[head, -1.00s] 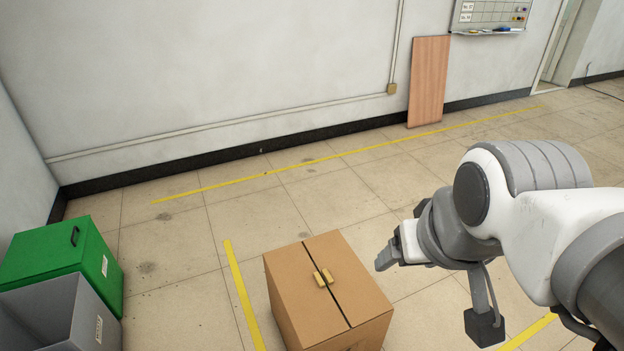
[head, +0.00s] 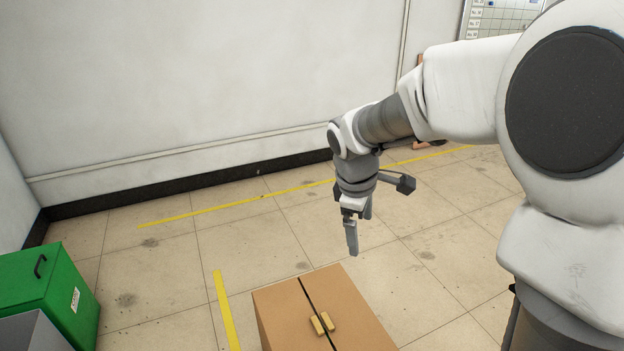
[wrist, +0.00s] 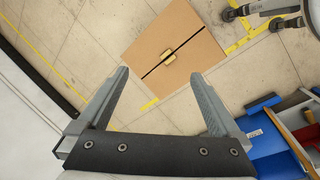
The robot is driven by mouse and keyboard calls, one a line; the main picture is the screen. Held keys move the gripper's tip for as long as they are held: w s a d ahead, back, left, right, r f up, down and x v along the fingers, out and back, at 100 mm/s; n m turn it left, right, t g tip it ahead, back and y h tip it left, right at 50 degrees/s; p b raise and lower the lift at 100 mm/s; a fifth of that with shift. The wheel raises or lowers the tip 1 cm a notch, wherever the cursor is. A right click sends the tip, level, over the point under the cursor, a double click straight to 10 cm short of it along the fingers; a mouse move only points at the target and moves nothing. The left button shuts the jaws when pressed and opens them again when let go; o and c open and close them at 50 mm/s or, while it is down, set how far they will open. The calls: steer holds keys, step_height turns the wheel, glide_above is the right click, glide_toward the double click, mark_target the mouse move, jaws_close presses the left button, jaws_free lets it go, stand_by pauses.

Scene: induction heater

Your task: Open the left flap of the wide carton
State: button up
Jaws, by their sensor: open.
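The wide brown carton (head: 355,315) stands on the floor at the bottom of the head view, partly cut off by the frame. Its two top flaps are closed and meet at a dark seam. The left flap (head: 280,312) lies flat. Two small yellow handles (head: 322,323) sit side by side across the seam. In the wrist view the carton top (wrist: 185,65) shows whole, ahead of the fingers. My gripper (head: 352,250) points down above and beyond the carton in the head view. In the wrist view its fingers (wrist: 160,73) are apart with nothing held, clear of the carton.
A green box (head: 50,290) and a grey bin (head: 30,335) stand at the left. Yellow floor lines (head: 226,310) run beside the carton and near the wall (head: 180,90). Blue and red items (wrist: 270,145) show at the wrist view's lower right. The floor around the carton is largely clear.

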steer(key=w+a+f+n+g+b, duration=0.1)
steer(key=w+a+f+n+b, duration=0.15)
steer(key=f, duration=0.45)
steer(key=w+a+f+n+b, duration=0.1)
steer(key=w+f+n, duration=0.1)
steer(key=w+f, duration=0.35)
steer(key=n+g+y+b, duration=0.1)
steer(key=n+y+b, duration=0.1)
steer(key=n+b, duration=0.25)
glide_above(319, 323)
step_height(319, 323, down, 19)
steer(key=shift+n, duration=0.3)
step_height(319, 323, down, 18)
steer(key=b, duration=0.5)
steer(key=shift+s, duration=0.1)
jaws_close()
